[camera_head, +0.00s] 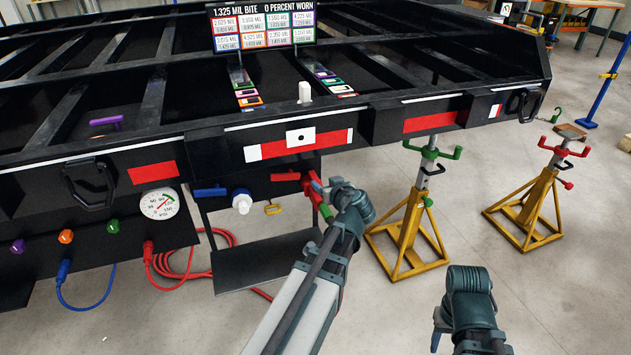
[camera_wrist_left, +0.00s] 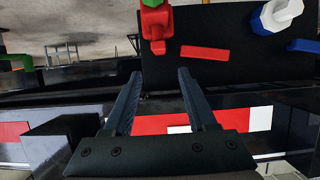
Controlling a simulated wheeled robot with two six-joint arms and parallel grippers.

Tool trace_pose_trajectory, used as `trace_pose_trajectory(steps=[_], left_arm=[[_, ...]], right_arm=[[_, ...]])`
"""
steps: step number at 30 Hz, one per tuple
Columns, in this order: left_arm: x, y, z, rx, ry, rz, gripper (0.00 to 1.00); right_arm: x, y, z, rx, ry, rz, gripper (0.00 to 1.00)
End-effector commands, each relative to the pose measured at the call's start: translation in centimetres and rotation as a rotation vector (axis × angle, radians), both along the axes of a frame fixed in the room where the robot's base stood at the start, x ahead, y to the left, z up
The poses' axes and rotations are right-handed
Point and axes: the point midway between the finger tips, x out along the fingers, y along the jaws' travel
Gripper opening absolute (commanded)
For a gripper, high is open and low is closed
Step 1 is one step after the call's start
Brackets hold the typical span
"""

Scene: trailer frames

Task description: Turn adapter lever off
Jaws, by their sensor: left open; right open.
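A red adapter lever (camera_head: 285,177) sits on the black panel under the trailer frame edge, left of a red adapter (camera_head: 312,186) with a green end. A blue lever (camera_head: 210,192) sits left of a white and blue adapter (camera_head: 242,201); this blue lever also shows in the left wrist view (camera_wrist_left: 304,46). My left gripper (camera_head: 328,190) is open and empty, close to the red adapter. My right gripper (camera_head: 437,325) is open, low at the right.
A pressure gauge (camera_head: 159,204) and coloured knobs are on the left panel. A red hose (camera_head: 200,268) lies on the floor. Yellow jack stands (camera_head: 408,225) stand right of my left arm. A black handle (camera_head: 90,183) sticks out at left.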

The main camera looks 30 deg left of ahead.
Motion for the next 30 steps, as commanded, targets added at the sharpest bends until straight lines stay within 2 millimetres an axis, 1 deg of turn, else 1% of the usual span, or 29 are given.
trace_pose_trajectory(steps=[1, 6, 9, 13, 18, 28, 29, 30], left_arm=[[1.0, 1.0, -0.9, 0.000, 0.000, 0.002, 0.57], [3.0, 3.3, -2.2, 0.000, 0.000, 0.001, 0.57], [3.9, 4.5, -2.7, 0.000, 0.000, 0.002, 0.57], [4.8, 5.5, -3.2, -0.001, 0.001, 0.001, 0.57], [5.4, 6.3, -3.5, -0.001, 0.001, 0.000, 0.57], [5.5, 6.4, -3.5, -0.001, 0.000, -0.001, 0.57], [5.5, 6.4, -3.5, -0.001, 0.000, -0.001, 0.54], [5.5, 6.4, -3.5, -0.001, 0.000, -0.001, 0.47]], right_arm=[[0.0, 0.0, -0.9, 0.000, 0.000, 0.001, 0.50], [0.0, 0.0, -2.2, 0.002, 0.000, 0.004, 0.50], [0.0, 0.1, -2.7, 0.003, -0.001, 0.005, 0.50], [0.0, 0.1, -3.2, 0.004, 0.000, 0.006, 0.50], [0.0, 0.1, -3.5, 0.005, 0.000, 0.007, 0.50], [0.0, 0.1, -3.5, 0.005, 0.000, 0.007, 0.50], [0.0, 0.1, -3.5, 0.005, 0.000, 0.007, 0.50], [0.0, 0.1, -3.5, 0.005, 0.000, 0.007, 0.50]])
